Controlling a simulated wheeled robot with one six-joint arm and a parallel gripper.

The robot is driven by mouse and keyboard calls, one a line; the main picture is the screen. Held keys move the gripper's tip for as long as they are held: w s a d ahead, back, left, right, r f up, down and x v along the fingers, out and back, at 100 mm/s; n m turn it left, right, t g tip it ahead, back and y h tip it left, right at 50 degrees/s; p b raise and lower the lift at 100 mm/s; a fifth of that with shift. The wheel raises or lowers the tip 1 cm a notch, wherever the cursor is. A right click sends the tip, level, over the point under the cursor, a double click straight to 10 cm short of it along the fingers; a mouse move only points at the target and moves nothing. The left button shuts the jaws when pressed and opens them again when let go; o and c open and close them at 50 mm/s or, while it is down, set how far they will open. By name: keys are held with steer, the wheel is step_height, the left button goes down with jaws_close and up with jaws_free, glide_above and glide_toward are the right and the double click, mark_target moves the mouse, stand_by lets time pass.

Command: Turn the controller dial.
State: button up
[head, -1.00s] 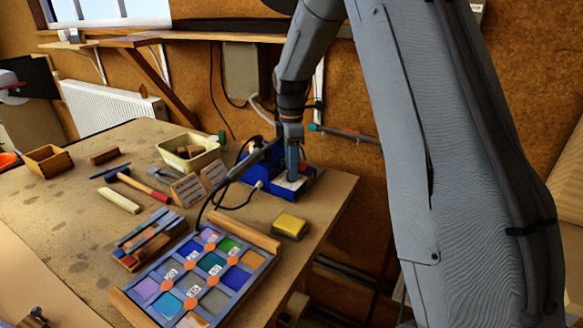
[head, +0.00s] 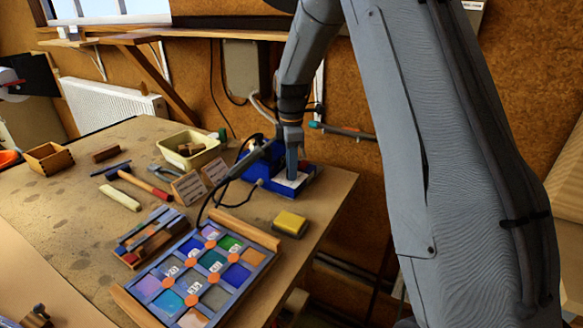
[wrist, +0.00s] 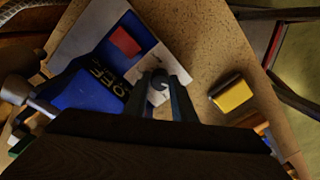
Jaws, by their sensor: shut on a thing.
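The controller is a blue box (head: 310,186) near the table's right edge in the head view. In the wrist view the blue box (wrist: 85,88) shows a white face, a red switch (wrist: 125,41) and the lettering OFF. My gripper (wrist: 160,80) points down at the white face, its two fingers shut on the small dark dial (wrist: 159,82). In the head view my gripper (head: 291,178) stands over the box, and the dial is hidden behind the fingers. The dial's pointer setting cannot be read.
A soldering iron (head: 240,164) rests beside the box, its cable looping towards the leaded panel (head: 205,265). A yellow sponge block (head: 290,223) lies in front of the box. A cream tub (head: 190,150) and printed cards (head: 190,187) stand to the left.

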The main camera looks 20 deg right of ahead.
steer(key=shift+m, duration=0.3)
steer(key=m, duration=0.5)
steer(key=shift+m, duration=0.3)
steer(key=m, duration=1.1)
steer(key=shift+r+m, duration=0.1)
steer(key=shift+m, duration=0.3)
steer(key=m, duration=0.5)
steer(key=shift+w, duration=0.1)
steer(key=shift+m, duration=0.4)
steer(key=o, duration=1.1)
steer(key=shift+c, duration=0.2)
